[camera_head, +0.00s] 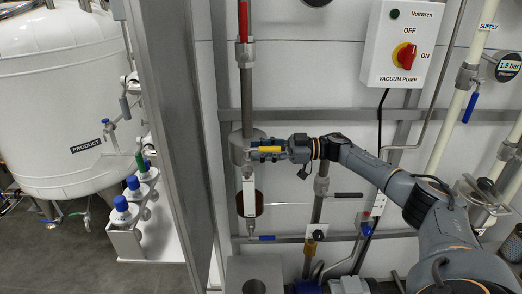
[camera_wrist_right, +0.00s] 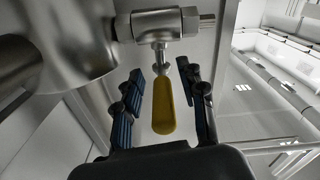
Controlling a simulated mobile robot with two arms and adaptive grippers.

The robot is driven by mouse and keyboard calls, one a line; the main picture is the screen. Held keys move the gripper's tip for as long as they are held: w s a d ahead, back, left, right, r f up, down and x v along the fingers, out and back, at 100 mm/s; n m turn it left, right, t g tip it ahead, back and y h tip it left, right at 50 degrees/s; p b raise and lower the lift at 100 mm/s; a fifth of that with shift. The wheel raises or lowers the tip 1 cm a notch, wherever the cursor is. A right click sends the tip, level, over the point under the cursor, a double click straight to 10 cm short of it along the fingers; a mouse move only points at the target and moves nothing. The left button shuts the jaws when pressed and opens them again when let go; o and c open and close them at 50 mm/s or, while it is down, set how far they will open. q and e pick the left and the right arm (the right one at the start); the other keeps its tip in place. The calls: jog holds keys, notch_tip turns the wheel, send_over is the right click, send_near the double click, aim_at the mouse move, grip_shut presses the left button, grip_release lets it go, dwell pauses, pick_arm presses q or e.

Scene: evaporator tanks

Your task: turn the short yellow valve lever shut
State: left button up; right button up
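The short yellow lever (camera_head: 270,150) points to the right from a valve beside a steel cylinder in the head view. In the right wrist view the yellow lever (camera_wrist_right: 163,105) hangs from a metal valve stem (camera_wrist_right: 160,45), between the two blue-padded fingers of my right gripper (camera_wrist_right: 165,76). Gaps show on both sides of the lever, so the fingers are apart and not closed on it. In the head view my right gripper (camera_head: 272,150) reaches the lever from the right and partly covers it. My left gripper does not show.
A steel cylinder (camera_head: 238,145) stands just left of the valve. A sight glass (camera_head: 249,195) and a blue lever (camera_head: 262,238) are below. A red lever (camera_head: 243,20) is above. A grey post (camera_head: 175,120) stands left. The vacuum pump box (camera_head: 402,45) is at upper right.

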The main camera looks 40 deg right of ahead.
jog(key=v, duration=1.2)
dwell(0.3)
